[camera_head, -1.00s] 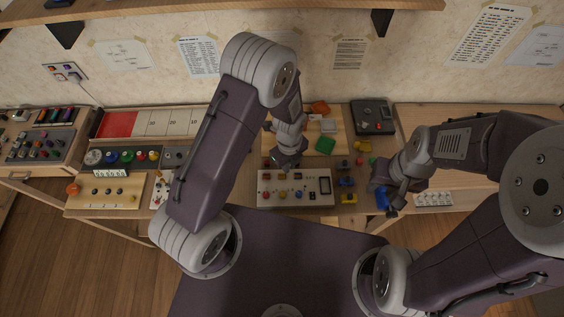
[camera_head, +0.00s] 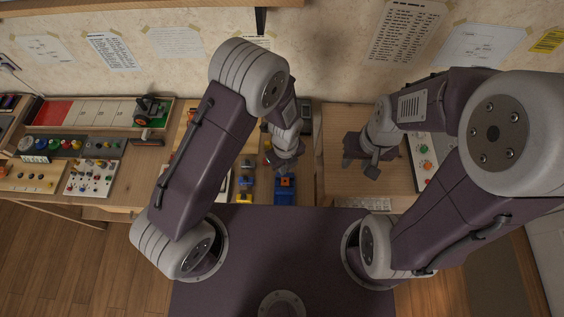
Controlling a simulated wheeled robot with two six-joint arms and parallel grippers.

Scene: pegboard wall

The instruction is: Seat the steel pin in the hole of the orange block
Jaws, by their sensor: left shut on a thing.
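A small orange block (camera_head: 285,182) shows at the top of a blue holder (camera_head: 285,197) near the table's front edge, at the middle of the picture. My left gripper (camera_head: 283,169) is just behind and above the orange block, pointing down. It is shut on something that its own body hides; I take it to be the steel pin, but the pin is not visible. The block's hole cannot be made out. My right gripper (camera_head: 360,166) is open and empty over the bare wood to the right.
A yellow piece (camera_head: 244,198) and other small parts lie left of the blue holder. A white strip (camera_head: 363,204) lies near the front edge, below my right gripper. A panel with buttons (camera_head: 425,160) stands further right. Bare wood lies between.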

